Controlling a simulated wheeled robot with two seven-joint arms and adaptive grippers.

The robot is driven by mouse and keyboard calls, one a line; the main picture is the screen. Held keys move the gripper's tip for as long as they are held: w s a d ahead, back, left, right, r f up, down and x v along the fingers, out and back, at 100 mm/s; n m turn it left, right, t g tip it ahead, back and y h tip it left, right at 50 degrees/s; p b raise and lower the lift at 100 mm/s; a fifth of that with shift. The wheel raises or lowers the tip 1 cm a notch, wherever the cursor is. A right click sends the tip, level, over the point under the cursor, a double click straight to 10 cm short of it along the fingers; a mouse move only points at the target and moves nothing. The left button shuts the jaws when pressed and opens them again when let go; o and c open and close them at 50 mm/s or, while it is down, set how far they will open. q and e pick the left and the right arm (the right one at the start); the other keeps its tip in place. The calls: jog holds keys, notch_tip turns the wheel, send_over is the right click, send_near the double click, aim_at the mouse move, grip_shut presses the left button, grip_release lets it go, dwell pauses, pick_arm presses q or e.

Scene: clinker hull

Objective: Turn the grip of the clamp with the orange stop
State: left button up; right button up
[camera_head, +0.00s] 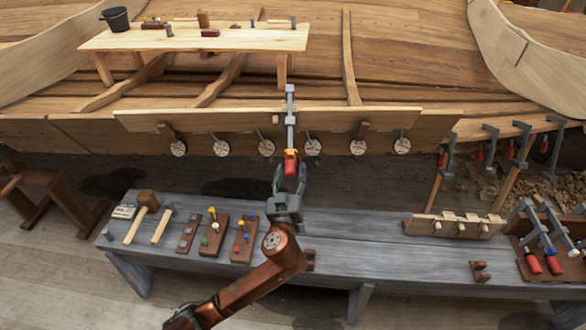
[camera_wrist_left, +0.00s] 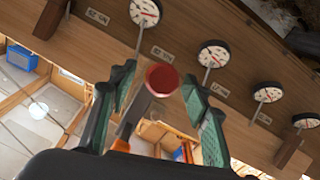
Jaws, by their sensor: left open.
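A grey bar clamp (camera_head: 290,120) sits upright on the edge of the hull plank, with an orange part at its lower end above a red grip (camera_head: 290,164). My left gripper (camera_head: 290,172) reaches up from below, open, with its fingers on either side of the grip. In the left wrist view the round red end of the grip (camera_wrist_left: 162,78) lies between the two green finger pads (camera_wrist_left: 160,105). Gaps show between the grip and the pads. An orange part (camera_wrist_left: 121,145) shows behind it, partly hidden. My right gripper is not in view.
The hull plank (camera_head: 390,118) carries several round dials (camera_head: 313,146) near the clamp. More clamps hang at the right (camera_head: 490,145) and lie on a rack (camera_head: 545,240). A grey bench (camera_head: 350,245) below bears mallets and small tool boards. A wooden table (camera_head: 250,38) stands behind.

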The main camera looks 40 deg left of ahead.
pick_arm(q)
jog(key=shift+x, duration=1.1)
jog(key=shift+s, duration=0.1)
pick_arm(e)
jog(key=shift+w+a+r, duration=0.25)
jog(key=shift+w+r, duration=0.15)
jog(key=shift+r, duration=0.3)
pick_arm(q)
jog(key=c, duration=1.2)
jog(key=shift+o, duration=0.2)
jog(key=m+g+y+p, duration=0.1)
jog(key=m+p, duration=0.1)
jog(key=shift+r+y+p, duration=0.15)
jog(key=shift+y+p, duration=0.15)
jog(key=shift+p, duration=0.1)
jog(key=shift+m+g+y+p, duration=0.45)
jog(key=shift+m+g+y, duration=0.05)
jog(key=shift+m, duration=0.2)
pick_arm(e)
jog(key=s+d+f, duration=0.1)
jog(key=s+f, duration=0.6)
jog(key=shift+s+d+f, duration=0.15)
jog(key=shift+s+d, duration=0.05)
